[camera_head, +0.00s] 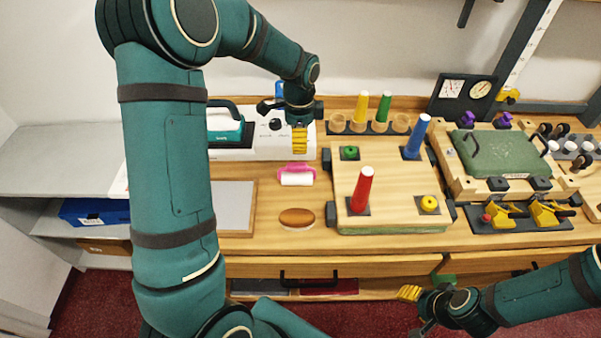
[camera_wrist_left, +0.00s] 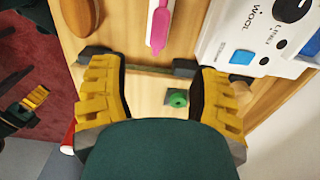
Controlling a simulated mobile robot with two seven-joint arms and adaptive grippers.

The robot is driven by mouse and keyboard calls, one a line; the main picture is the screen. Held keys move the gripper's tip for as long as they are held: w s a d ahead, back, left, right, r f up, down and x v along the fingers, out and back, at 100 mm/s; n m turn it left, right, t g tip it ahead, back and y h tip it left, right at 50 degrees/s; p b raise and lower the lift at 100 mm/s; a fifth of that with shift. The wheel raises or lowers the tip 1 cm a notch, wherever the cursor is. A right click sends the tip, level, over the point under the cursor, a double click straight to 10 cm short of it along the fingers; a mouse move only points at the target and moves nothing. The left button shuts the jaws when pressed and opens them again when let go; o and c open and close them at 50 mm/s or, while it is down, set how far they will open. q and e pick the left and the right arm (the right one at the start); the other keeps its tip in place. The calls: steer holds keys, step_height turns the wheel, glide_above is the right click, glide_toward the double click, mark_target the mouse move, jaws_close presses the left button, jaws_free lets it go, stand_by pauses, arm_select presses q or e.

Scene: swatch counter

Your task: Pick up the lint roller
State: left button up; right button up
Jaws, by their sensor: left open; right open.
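The lint roller (camera_head: 297,176) lies on the wooden counter, with a pink handle part and a white roll. In the left wrist view its pink handle (camera_wrist_left: 160,28) shows at the top centre, partly cut off by the frame edge. My left gripper (camera_head: 300,142) is above the counter, just behind the lint roller in the head view. Its yellow fingers (camera_wrist_left: 160,92) are spread and empty in the wrist view. My right gripper (camera_head: 412,308) is in front of the counter at the lower right, far from the roller, open with nothing seen in it.
A brown oval brush (camera_head: 297,216) lies in front of the roller. A wooden board (camera_head: 390,185) with red and blue cones stands to the right. A white machine (camera_head: 255,143) stands behind, and a grey plate (camera_head: 236,205) lies left. Bare counter surrounds the roller.

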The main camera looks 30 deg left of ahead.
mark_target(297, 165)
arm_select(q)
step_height(297, 165, down, 6)
steer(key=shift+s+f, duration=0.1)
steer(key=shift+s, duration=0.05)
steer(key=shift+s+a+f+b, duration=0.1)
steer(key=shift+a+f+b, duration=0.1)
steer(key=shift+f, duration=1.1)
steer(key=shift+s+a+f+b, duration=0.1)
steer(key=shift+f+b, duration=0.05)
steer(key=shift+f, duration=1.1)
steer(key=shift+o, duration=0.2)
jaws_close()
